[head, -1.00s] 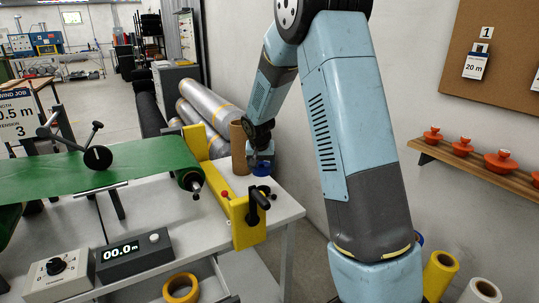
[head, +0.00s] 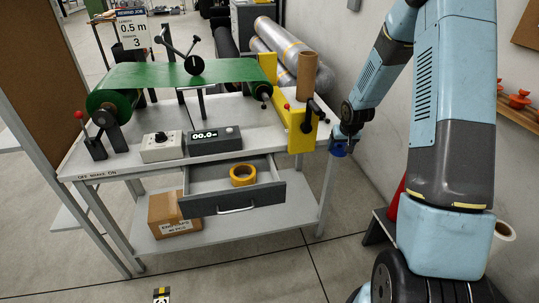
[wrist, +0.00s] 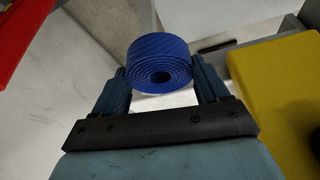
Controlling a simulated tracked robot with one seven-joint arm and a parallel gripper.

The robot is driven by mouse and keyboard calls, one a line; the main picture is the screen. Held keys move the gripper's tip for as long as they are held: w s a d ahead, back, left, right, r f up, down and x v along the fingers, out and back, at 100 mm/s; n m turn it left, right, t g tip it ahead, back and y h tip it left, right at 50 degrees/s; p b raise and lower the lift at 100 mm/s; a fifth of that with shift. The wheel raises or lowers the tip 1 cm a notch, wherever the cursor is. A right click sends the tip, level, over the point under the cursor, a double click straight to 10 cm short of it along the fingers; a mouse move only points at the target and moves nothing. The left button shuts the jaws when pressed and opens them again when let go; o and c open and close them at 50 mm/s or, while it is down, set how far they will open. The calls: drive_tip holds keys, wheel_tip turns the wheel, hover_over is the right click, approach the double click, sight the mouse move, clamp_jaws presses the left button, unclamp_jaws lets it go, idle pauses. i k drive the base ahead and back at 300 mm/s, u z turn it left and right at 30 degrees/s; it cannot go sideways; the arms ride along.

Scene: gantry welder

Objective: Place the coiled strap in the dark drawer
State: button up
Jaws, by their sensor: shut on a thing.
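The coiled strap (wrist: 160,58) is a blue ribbed roll with a dark hole at its centre. My gripper (wrist: 160,85) is shut on it, one finger on each side. In the head view the strap (head: 339,149) shows as a small blue shape under my gripper (head: 341,141), to the right of the bench's right end. The dark drawer (head: 232,205) is pulled out below the bench top, left of my gripper. A yellow tape roll (head: 243,175) lies inside it, toward the right; the drawer floor to its left looks bare.
The yellow machine end with a black handle (head: 301,130) stands between my gripper and the drawer. A brown tube (head: 306,75) stands behind it. A grey control box (head: 165,146) and a meter (head: 216,139) sit above the drawer. A cardboard box (head: 174,215) is on the lower shelf.

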sight(217, 181)
drive_tip(key=u, duration=0.05)
drive_tip(key=k, duration=0.45)
drive_tip(key=z, duration=1.75)
drive_tip(key=i, duration=0.15)
drive_tip(key=u, duration=2.7)
drive_tip(key=i, duration=0.65)
drive_tip(key=u, duration=0.05)
